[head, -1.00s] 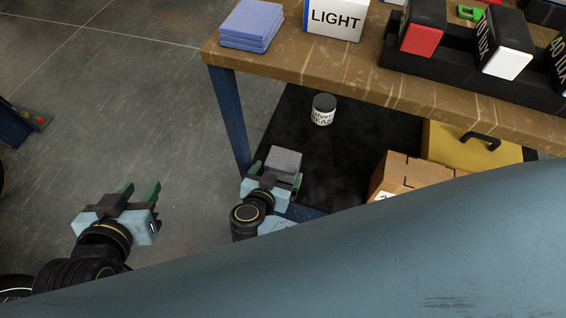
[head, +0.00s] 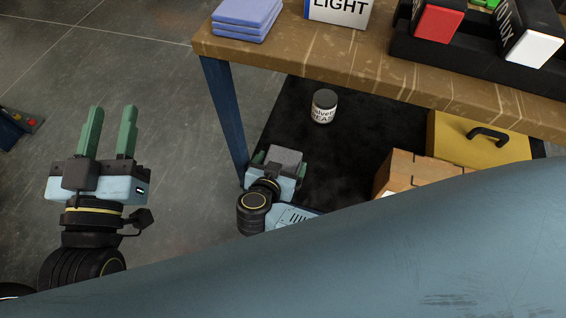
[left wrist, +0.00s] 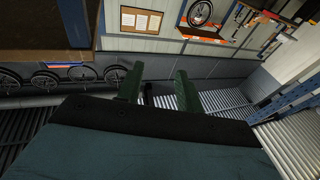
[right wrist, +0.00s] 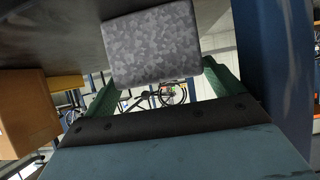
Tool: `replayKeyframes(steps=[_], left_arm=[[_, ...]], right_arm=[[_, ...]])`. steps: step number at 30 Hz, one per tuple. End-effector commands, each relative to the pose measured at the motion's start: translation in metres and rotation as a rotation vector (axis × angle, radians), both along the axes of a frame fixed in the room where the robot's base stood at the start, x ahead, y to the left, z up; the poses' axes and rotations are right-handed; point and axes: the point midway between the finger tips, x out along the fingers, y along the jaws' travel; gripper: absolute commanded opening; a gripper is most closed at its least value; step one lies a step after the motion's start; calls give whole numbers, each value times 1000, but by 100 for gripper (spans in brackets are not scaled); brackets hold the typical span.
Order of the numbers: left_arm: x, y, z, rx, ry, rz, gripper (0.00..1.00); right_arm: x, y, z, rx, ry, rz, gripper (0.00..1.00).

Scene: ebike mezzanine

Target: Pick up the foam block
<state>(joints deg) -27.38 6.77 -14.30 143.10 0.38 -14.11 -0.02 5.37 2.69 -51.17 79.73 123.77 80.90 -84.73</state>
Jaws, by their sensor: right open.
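The foam block (head: 285,156) is grey. In the head view it is at the front left corner of the dark lower shelf, by the blue table leg. In the right wrist view the block (right wrist: 150,45) is large and speckled grey, with a green finger to each side, and it hides the fingertips. My right gripper (head: 279,163) is open around the block; I cannot tell whether the fingers touch it. My left gripper (head: 110,108) is open and empty, over the floor left of the table, fingers pointing away from me.
The wooden tabletop (head: 300,50) overhangs the lower shelf (head: 300,118). A blue leg (head: 224,118) stands close to my right gripper. A labelled jar (head: 324,106), a cardboard box (head: 405,172) and a yellow case (head: 450,135) are on the shelf.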

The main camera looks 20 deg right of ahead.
Motion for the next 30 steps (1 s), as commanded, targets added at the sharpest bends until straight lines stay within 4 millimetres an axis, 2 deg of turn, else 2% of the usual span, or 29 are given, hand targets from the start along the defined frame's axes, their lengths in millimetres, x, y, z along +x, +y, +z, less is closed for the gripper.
replayKeyframes(steps=[9, 15, 21, 22, 27, 30], left_arm=[[-13, -2, 37, -86, -273, -13, 36], [-19, -2, 47, -108, -341, -15, 36], [-19, -2, 48, -108, -343, -15, 36], [-19, -2, 48, -108, -343, -15, 36], [-19, -2, 47, -108, -342, -15, 36], [-19, -2, 47, -107, -341, -15, 36]], right_arm=[[6, -7, -10, -1, -1, 6, 93], [7, -9, -11, -1, 0, 7, 93], [7, -9, -11, -1, 0, 7, 93], [7, -9, -11, -1, 0, 7, 91], [7, -9, -11, -1, 0, 7, 69], [7, -9, -11, -1, 0, 7, 59]])
